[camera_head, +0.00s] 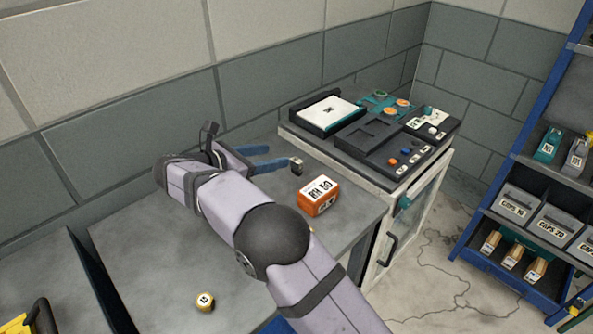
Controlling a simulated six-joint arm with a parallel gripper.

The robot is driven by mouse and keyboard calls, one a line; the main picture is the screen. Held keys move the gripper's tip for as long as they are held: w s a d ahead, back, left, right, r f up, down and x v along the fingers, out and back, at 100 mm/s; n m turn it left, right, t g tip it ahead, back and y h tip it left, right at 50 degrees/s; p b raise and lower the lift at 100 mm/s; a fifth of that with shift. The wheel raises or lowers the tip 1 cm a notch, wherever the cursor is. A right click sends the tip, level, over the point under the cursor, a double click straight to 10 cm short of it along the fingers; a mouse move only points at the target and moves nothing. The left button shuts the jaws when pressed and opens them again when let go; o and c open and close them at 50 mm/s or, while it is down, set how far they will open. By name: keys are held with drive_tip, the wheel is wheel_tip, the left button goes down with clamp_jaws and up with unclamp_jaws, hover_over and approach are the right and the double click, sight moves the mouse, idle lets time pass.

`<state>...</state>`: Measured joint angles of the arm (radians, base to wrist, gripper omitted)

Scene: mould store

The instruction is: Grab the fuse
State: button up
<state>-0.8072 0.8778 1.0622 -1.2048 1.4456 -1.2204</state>
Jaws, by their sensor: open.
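My gripper (280,155) is over the back of the grey bench, its two blue fingers spread apart and pointing right. No object shows between the fingers. A small dark block with a pale, brownish top (297,166) stands just right of the fingertips, apart from them as far as I can see. It may be the fuse, but it is too small to be sure. A small yellow and white cylinder (205,301) marked with a number lies at the front of the bench. My arm hides part of the bench middle.
An orange box (318,197) labelled "RH 60" sits on the bench (140,250) in front of the dark block. A cabinet (368,185) with dark trays on top stands to the right. A blue shelf rack (522,150) with bins is farther right. A wall runs behind.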

approach(294, 168)
drive_tip(key=shift+w+d+f, duration=0.2)
drive_tip(key=shift+d+f, duration=0.05)
drive_tip(key=shift+d, duration=0.15)
drive_tip(key=shift+p+x, duration=0.95)
drive_tip(key=shift+x, duration=2.75)
drive_tip(key=shift+a+r, duration=0.1)
drive_tip(key=c, duration=1.1)
